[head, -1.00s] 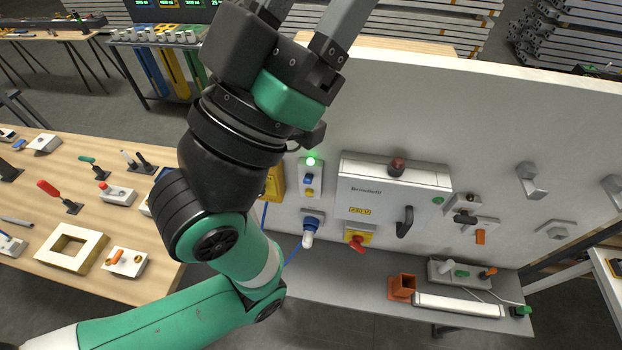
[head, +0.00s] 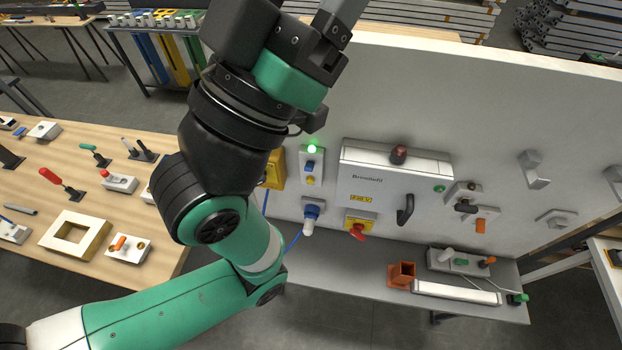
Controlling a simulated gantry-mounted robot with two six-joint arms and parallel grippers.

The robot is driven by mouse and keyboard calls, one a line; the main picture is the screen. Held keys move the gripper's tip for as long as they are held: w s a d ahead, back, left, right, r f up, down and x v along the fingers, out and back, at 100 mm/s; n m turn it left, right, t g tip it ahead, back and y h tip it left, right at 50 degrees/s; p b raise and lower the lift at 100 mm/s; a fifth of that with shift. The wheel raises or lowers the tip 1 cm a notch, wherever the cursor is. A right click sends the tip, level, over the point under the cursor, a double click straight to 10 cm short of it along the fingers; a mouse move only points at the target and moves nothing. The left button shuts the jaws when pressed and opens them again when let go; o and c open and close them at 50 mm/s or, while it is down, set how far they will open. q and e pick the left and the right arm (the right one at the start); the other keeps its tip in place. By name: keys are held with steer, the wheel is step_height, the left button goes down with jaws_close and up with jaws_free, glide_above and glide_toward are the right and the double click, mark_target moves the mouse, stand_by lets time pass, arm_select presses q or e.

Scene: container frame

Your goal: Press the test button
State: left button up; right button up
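A small control box (head: 312,164) is fixed to the upright white panel. It has a lit green lamp (head: 312,149) on top, a blue button (head: 310,167) and a yellow button (head: 311,181) below. No lettering on it is readable, so I cannot tell which button is the test button. A separate green button (head: 439,188) sits on the grey cabinet (head: 375,186). My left gripper (head: 312,30) is at the top of the picture, above the control box in the image and touching none of these buttons. Its fingertips are cut off by the frame edge. My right gripper is not in view.
A red rotary switch (head: 358,229), a blue socket with a plug (head: 310,217) and a black handle (head: 405,210) stick out from the panel. An orange bracket (head: 401,275) stands on the grey shelf (head: 345,276). A wooden table (head: 50,150) with fixtures is at left.

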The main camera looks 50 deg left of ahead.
arm_select(q)
steer(key=shift+c, duration=0.3)
jaws_close()
stand_by(1.5)
